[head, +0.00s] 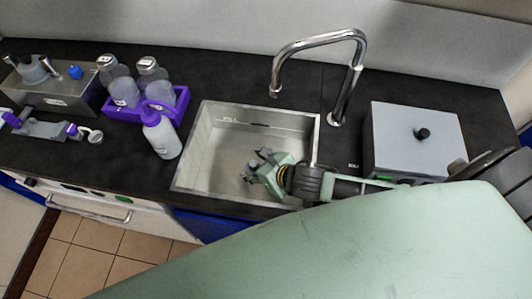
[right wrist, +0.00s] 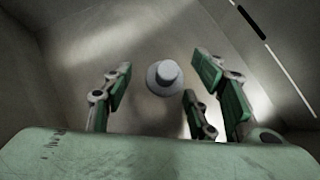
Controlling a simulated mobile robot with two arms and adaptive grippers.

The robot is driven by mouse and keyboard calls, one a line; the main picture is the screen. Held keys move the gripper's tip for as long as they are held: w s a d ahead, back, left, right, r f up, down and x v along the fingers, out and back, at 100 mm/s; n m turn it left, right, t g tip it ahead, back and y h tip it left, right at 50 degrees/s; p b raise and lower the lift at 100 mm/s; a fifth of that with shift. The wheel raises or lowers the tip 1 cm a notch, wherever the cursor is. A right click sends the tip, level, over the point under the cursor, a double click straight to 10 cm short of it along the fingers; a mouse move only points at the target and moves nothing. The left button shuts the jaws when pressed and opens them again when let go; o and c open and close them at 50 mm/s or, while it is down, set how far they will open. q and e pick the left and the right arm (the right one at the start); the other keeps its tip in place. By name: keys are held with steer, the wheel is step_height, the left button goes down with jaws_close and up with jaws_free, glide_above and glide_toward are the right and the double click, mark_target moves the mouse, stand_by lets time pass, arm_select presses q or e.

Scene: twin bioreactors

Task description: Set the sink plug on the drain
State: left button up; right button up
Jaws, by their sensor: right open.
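My right gripper (head: 256,167) reaches down into the steel sink (head: 217,152) from the right. Its green fingers are spread and hold nothing. In the right wrist view, a round grey plug with a raised knob (right wrist: 164,77) sits on the sink floor, just beyond and between the open fingers of the gripper (right wrist: 160,95). The fingers are apart from it. I see no open drain hole, and I cannot tell whether the plug covers one. In the head view I cannot make out the plug; my gripper may hide it. My left gripper is not in view.
A curved tap (head: 352,85) stands behind the sink. A grey box with a black knob (head: 410,135) is to the right. A purple rack (head: 180,104) with bottles and a white squeeze bottle (head: 162,137) stand close left. The sink walls surround my gripper.

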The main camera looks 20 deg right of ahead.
steer(key=v, duration=1.2)
steer(key=shift+r, duration=0.2)
